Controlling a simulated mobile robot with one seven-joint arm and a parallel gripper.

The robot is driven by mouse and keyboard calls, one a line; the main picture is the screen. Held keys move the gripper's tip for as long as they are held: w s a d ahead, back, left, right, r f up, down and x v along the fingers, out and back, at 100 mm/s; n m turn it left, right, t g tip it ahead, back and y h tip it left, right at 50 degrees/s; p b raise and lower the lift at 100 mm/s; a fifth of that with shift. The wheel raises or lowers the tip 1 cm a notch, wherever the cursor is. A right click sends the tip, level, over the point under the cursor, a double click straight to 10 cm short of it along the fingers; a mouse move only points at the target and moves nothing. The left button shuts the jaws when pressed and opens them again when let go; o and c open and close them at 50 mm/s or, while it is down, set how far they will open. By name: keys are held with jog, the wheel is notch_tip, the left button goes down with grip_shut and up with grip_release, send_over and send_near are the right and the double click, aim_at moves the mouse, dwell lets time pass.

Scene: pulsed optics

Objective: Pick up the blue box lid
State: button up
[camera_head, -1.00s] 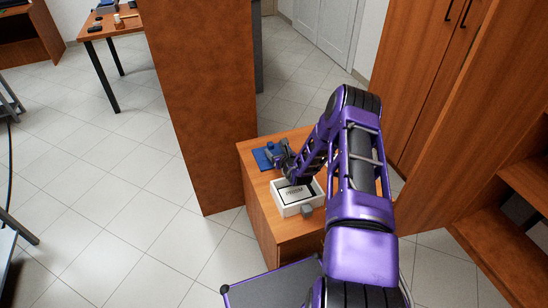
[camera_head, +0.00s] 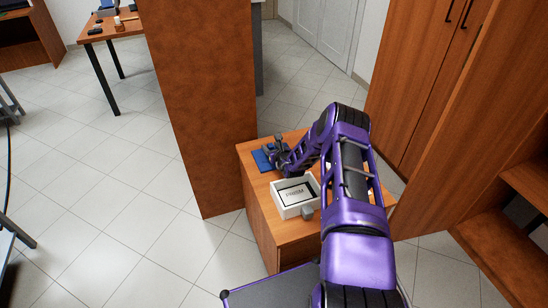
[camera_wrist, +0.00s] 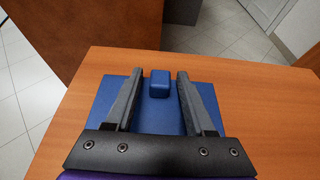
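The blue box lid (camera_wrist: 99,108) lies flat on the wooden cabinet top, with a small raised blue knob (camera_wrist: 159,83) on it. In the head view the lid (camera_head: 261,160) sits at the far left of the cabinet top, partly hidden by my gripper (camera_head: 277,152). In the wrist view my gripper (camera_wrist: 158,86) is open, its two grey fingers on either side of the knob with gaps to both. I cannot tell how high the fingers are above the lid.
A white open box (camera_head: 296,209) with a card marked PRISM inside stands nearer on the cabinet top (camera_head: 258,213). A small grey block (camera_head: 307,212) is by its near side. A tall brown panel (camera_head: 205,110) rises close behind the cabinet at left.

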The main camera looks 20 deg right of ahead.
grip_shut()
jog(key=shift+r, duration=0.1)
